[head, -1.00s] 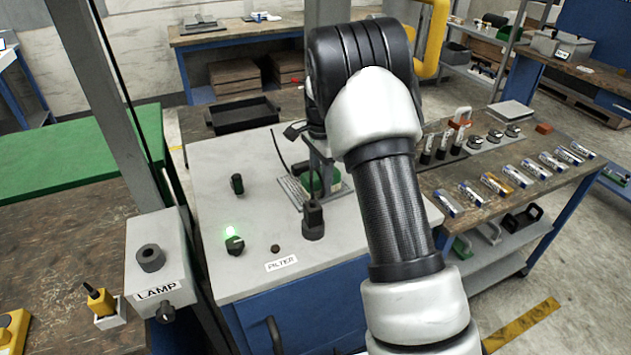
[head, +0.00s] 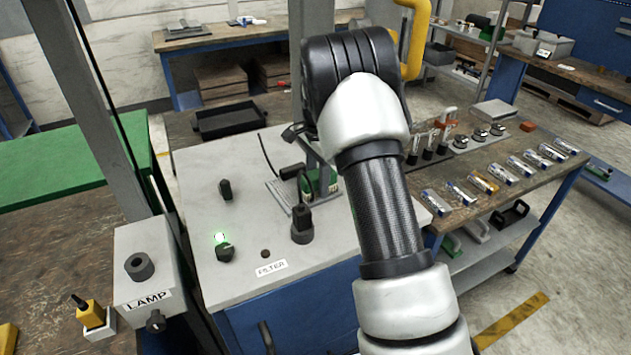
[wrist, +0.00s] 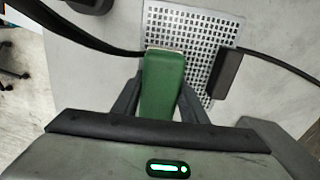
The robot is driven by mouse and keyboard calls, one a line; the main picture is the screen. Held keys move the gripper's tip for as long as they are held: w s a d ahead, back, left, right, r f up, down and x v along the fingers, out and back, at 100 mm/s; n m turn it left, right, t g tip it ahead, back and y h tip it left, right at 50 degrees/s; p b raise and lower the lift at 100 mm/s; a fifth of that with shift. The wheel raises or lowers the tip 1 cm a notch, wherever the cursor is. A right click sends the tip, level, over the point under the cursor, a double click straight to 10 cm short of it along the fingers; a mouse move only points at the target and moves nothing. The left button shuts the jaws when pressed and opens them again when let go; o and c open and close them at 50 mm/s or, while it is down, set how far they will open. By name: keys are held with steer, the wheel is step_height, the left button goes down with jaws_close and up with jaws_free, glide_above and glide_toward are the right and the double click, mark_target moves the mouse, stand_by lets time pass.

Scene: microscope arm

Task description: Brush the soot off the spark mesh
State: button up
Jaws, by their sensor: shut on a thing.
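The spark mesh (wrist: 190,28) is a pale perforated plate lying on the grey panel top. In the head view the mesh (head: 284,196) shows left of my arm. My gripper (wrist: 163,100) is shut on a green-handled brush (wrist: 163,85). The brush's pale front edge overlaps the mesh in the wrist view; I cannot tell whether it touches. In the head view the brush (head: 323,182) shows as a green patch beside my arm, which hides much of the gripper. No clear soot can be made out on the mesh.
A black block (wrist: 229,73) with a cable lies at the mesh's right edge in the wrist view. A black upright connector (head: 302,222) and knobs stand on the panel (head: 240,180). A lamp box (head: 148,268) stands left. The right-hand bench (head: 490,200) holds several tubes.

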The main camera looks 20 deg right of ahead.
mark_target(302, 197)
steer(key=shift+a, duration=0.1)
steer(key=shift+s+a+f, duration=0.1)
steer(key=shift+s+a, duration=0.1)
steer(key=shift+a, duration=0.4)
steer(key=shift+s+a, duration=0.2)
steer(key=shift+a, duration=0.35)
steer(key=shift+s+a, duration=0.2)
steer(key=shift+a, duration=0.4)
steer(key=shift+s+a, duration=0.2)
steer(key=shift+a, duration=0.4)
steer(key=shift+w+d, duration=0.25)
steer(key=shift+d, duration=0.4)
steer(key=shift+w+d, duration=0.2)
steer(key=shift+d, duration=0.4)
steer(key=shift+d+r, duration=0.1)
steer(key=shift+r, duration=0.1)
